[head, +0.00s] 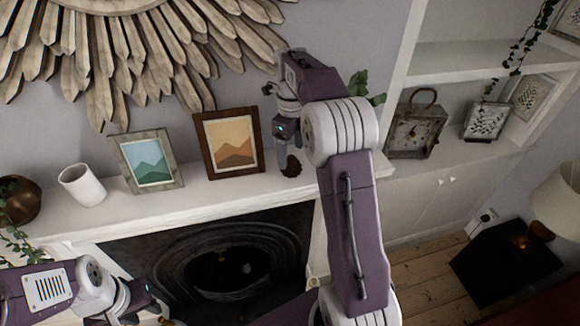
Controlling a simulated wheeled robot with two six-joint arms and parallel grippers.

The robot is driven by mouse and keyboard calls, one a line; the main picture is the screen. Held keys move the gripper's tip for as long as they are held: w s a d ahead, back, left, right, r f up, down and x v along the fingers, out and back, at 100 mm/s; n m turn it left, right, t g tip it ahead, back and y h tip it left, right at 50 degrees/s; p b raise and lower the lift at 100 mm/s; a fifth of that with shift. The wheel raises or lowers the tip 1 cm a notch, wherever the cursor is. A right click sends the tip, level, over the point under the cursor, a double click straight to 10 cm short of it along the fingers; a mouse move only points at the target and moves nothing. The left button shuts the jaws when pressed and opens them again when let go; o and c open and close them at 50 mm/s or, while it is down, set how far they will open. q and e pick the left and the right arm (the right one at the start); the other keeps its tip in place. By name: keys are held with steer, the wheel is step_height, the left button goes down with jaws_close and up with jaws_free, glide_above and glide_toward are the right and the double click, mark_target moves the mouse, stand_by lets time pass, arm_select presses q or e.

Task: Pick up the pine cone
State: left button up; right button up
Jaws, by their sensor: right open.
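The pine cone (291,167) is small and dark brown. It sits on the white mantel shelf, right of the brown-framed picture. My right gripper (284,158) points down at the pine cone; it is open, and its fingers are at or just beside the cone. Its arm reaches up from the lower middle and hides part of the shelf. I cannot tell whether a finger touches the cone. My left gripper (152,303) is low at the left in front of the fireplace, away from the cone; its fingers are too unclear to read.
On the mantel (225,189) stand a brown-framed picture (229,143) close left of the cone, a grey-framed picture (147,161), a white cup (82,185) and a bronze pot (19,201). Green leaves (360,86) show behind my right arm. A clock (415,126) stands on the right shelf.

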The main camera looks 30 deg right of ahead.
mark_target(291, 164)
steer(key=shift+w+d+f, duration=0.1)
steer(key=shift+f, duration=0.2)
steer(key=shift+s+a+f+p, duration=0.15)
steer(key=shift+f+p, duration=0.15)
steer(key=shift+f, duration=0.9)
steer(key=shift+s+a+f+p, duration=0.1)
steer(key=shift+f+p, duration=0.15)
steer(key=shift+f, duration=0.9)
steer(key=c, duration=1.3)
